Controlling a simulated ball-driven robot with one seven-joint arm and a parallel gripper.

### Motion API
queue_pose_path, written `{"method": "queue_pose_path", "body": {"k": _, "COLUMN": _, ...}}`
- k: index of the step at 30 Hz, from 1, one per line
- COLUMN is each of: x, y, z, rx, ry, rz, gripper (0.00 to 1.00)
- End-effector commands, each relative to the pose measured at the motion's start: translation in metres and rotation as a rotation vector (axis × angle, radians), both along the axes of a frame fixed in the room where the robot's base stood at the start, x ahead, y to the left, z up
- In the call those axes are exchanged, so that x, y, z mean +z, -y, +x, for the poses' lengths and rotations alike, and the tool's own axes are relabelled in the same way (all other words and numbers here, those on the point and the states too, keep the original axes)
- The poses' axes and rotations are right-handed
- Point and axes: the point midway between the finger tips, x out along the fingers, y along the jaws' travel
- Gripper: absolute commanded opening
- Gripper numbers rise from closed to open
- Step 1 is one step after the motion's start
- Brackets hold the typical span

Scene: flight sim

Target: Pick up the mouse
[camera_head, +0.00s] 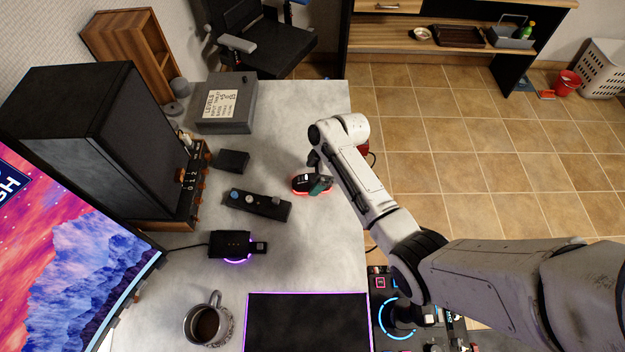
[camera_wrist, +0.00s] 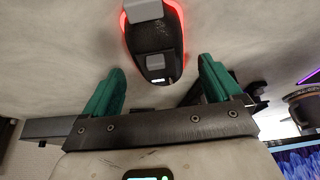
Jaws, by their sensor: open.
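The mouse (camera_wrist: 155,52) is black with a grey wheel part and a red glow along its edge. In the wrist view it lies on the grey desk just beyond my gripper (camera_wrist: 160,88), roughly centred between the two green fingers. I cannot tell the exact height of the fingers above the desk.
A black control bar (camera_head: 257,205) lies left of the mouse, with a small black box (camera_head: 232,161) behind it. A mug (camera_head: 208,322), a black mat (camera_head: 307,325) and a lit device (camera_head: 231,244) are nearer. A grey box (camera_head: 226,103) stands farther back. Bare desk surrounds the mouse.

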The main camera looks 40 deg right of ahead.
Motion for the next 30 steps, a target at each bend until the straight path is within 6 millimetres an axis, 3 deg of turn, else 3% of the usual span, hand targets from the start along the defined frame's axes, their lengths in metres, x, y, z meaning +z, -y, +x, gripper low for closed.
{"method": "queue_pose_path", "body": {"k": 4, "x": -0.0129, "y": -0.0043, "z": 0.0025, "rx": 0.001, "ry": -0.002, "rz": 0.000, "gripper": 0.92}}
{"method": "queue_pose_path", "body": {"k": 12, "x": -0.0153, "y": -0.0047, "z": 0.0031, "rx": -0.001, "ry": -0.001, "rz": 0.001, "gripper": 0.92}}
{"method": "queue_pose_path", "body": {"k": 30, "x": -0.0151, "y": -0.0045, "z": 0.0029, "rx": -0.001, "ry": -0.002, "rz": 0.000, "gripper": 0.35}}
